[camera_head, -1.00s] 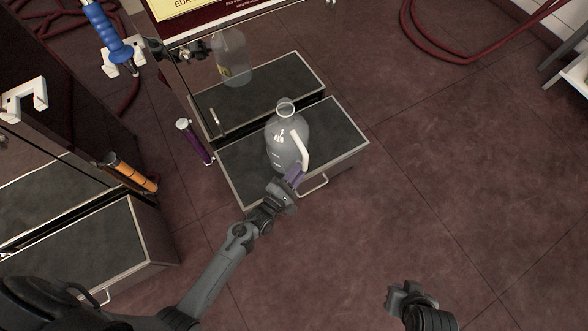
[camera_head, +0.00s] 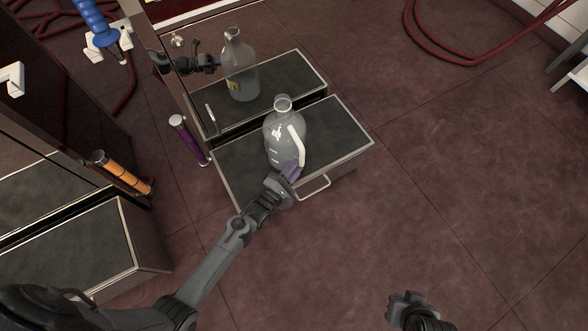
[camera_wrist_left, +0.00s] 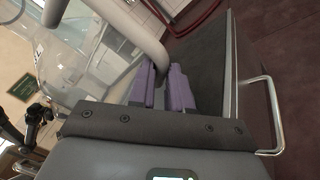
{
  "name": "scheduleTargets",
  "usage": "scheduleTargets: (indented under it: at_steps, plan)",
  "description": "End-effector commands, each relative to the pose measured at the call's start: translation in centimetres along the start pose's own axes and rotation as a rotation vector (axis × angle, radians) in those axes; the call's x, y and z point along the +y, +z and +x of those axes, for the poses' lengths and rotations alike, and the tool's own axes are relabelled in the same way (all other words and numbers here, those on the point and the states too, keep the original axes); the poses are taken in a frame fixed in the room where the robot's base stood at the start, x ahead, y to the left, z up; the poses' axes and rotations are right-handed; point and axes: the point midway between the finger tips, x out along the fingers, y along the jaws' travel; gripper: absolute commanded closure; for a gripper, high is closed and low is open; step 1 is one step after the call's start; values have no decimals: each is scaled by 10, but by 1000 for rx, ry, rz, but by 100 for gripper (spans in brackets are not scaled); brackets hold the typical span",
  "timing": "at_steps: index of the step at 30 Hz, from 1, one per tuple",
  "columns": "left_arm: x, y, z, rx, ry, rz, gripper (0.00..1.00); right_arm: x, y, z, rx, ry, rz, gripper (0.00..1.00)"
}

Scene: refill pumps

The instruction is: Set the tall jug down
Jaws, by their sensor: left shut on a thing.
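The tall jug (camera_head: 285,130) is clear, with a narrow neck and a white handle. It stands roughly upright over the dark top of the metal step (camera_head: 335,135); I cannot tell for certain whether its base touches. My left gripper (camera_head: 293,171), with purple fingers, is shut on the lower part of the handle. In the left wrist view the jug (camera_wrist_left: 85,50) fills the upper left, and its handle runs down between the fingers (camera_wrist_left: 163,88). My right gripper (camera_head: 405,298) is low in the head view, away from the jug; its jaws are unclear.
A shiny pump front behind the step mirrors the jug and arm. A purple cylinder (camera_head: 188,140) stands left of the step, and an orange one (camera_head: 125,172) is by the left pump. A blue nozzle (camera_head: 95,22) hangs at upper left. The floor (camera_head: 450,180) at right is clear.

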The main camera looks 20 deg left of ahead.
Motion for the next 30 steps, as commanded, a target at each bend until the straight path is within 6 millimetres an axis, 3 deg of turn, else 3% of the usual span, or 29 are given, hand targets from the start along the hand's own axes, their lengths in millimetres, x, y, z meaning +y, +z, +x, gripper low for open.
scheduleTargets:
  at_steps: [8, 9, 13, 23, 30]
  plan:
    - [-1, -1, 0, 0, 1, 0, 100, 1, 0, 0, 2, 4, -4, 100]
    - [0, 0, 0, 1, 0, 0, 76, 1, 0, -1, 2, 4, -4, 100]
    - [0, 0, 0, 1, 0, 0, 56, 1, 0, -1, 2, 4, -4, 100]
    - [2, 1, 0, 0, 0, 0, 56, 1, -1, -2, 2, 2, -1, 100]
    - [4, 2, -23, 3, -2, 0, 56, 0, -6, -16, 3, -1, 2, 100]
